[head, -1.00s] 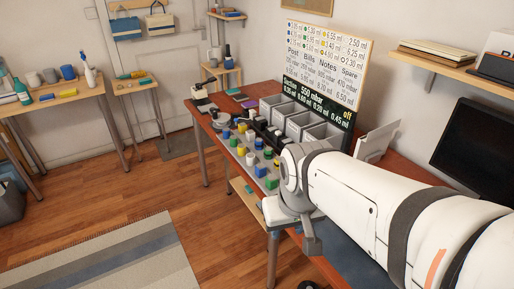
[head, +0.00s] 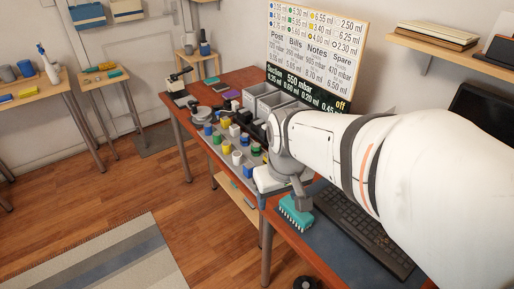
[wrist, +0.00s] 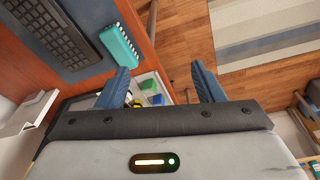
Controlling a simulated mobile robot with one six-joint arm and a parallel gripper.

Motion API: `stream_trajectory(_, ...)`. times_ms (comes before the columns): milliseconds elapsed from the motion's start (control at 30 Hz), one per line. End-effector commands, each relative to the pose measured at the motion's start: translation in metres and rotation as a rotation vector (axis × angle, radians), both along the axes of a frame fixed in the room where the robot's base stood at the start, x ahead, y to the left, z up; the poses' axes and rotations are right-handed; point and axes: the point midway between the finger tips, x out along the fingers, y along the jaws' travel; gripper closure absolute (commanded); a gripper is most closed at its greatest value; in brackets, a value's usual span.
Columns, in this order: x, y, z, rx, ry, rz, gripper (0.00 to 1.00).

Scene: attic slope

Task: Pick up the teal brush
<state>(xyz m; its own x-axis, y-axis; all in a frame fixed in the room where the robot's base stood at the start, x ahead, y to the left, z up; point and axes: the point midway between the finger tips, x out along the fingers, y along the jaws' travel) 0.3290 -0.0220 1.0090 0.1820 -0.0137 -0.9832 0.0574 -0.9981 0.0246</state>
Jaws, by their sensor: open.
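The teal brush (head: 296,212) lies on a dark blue mat (head: 322,237) by the desk's front edge. In the head view it shows just below my arm's end, which may hide part of it. In the wrist view the brush (wrist: 120,46) is a teal block with a row of pale dots along one side. It lies ahead of and left of my left finger, outside the jaws. My gripper (wrist: 163,78) is open, its two blue fingers wide apart with nothing held between them.
A black keyboard (head: 362,226) lies right of the brush. Several coloured blocks and grey bins (head: 268,102) stand farther back on the desk. Open wooden floor (head: 130,190) and a striped rug (head: 95,262) lie left of the desk.

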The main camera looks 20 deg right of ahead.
Motion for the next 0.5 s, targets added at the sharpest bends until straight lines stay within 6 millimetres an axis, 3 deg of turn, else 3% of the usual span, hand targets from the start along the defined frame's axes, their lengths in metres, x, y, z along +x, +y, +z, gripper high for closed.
stream_trajectory(33,0.012,-0.01,-0.016,-0.006,0.026,0.016,0.34)
stream_trajectory(300,0.071,-0.064,-0.084,-0.021,0.128,0.171,0.31)
stream_trajectory(500,0.092,-0.095,-0.123,-0.015,0.171,0.253,0.31)
